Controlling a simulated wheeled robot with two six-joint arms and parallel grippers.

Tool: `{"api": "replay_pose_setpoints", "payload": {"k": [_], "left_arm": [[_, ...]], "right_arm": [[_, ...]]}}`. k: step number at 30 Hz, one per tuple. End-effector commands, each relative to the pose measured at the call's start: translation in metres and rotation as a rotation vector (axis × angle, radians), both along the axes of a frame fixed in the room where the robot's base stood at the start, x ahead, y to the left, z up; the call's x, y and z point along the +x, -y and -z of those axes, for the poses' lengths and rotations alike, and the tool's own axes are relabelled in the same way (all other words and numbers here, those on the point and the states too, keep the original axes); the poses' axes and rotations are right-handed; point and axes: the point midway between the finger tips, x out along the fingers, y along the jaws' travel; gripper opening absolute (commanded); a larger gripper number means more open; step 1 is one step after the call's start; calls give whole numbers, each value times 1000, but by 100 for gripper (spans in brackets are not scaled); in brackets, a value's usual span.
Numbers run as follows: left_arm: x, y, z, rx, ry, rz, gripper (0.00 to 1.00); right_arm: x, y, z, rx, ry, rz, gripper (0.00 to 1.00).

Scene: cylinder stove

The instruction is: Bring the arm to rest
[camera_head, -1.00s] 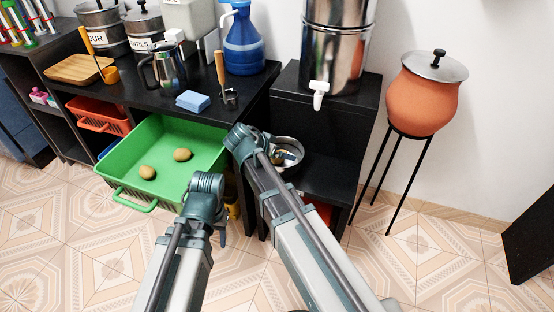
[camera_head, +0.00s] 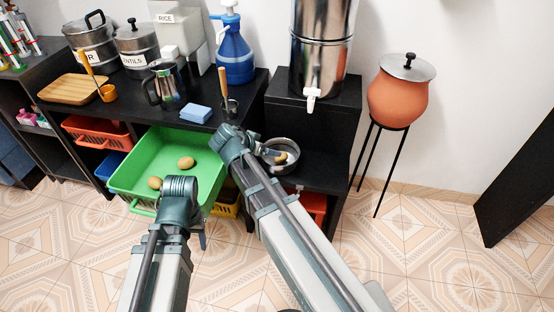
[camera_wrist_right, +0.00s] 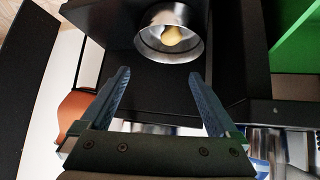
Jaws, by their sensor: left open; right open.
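My left gripper (camera_head: 202,238) is mostly hidden behind its own wrist, in front of the pulled-out green drawer; only a bit of a finger shows. My right gripper (camera_wrist_right: 158,76) is open and empty in the right wrist view. A steel pot (camera_wrist_right: 150,48) with a yellowish potato (camera_wrist_right: 173,36) inside lies beyond its fingertips, apart from them. In the head view the right gripper reaches toward that pot (camera_head: 294,160), which stands on a shelf of the black stand. Two brown potatoes lie in the green drawer (camera_head: 140,178), one (camera_head: 186,163) clear of my left wrist.
A blue sponge (camera_head: 196,113), a steel jug (camera_head: 167,84) and a blue pump bottle (camera_head: 234,52) stand on the black counter. A steel dispenser (camera_head: 320,50) stands to the right. A clay pot (camera_head: 397,98) sits on a thin tripod. The tiled floor at right is open.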

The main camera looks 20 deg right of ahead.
Motion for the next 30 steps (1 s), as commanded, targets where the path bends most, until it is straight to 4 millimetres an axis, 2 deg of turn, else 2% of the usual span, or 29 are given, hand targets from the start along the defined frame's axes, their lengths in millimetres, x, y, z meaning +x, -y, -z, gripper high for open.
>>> {"api": "replay_pose_setpoints", "payload": {"k": [9,12,14,21,30], "left_arm": [[0,0,0,0,0,0,52],[0,0,0,0,0,0,52],[0,0,0,0,0,0,52],[0,0,0,0,0,0,52],[0,0,0,0,0,0,52]], "right_arm": [[-1,-1,0,0,-4,-3,96],[-12,-10,6,8,-55,-43,96],[-27,-22,13,20,-129,-104,96],[-118,-94,48,108,-546,-551,96],[-206,-156,63,210,-842,-1069,96]]}}
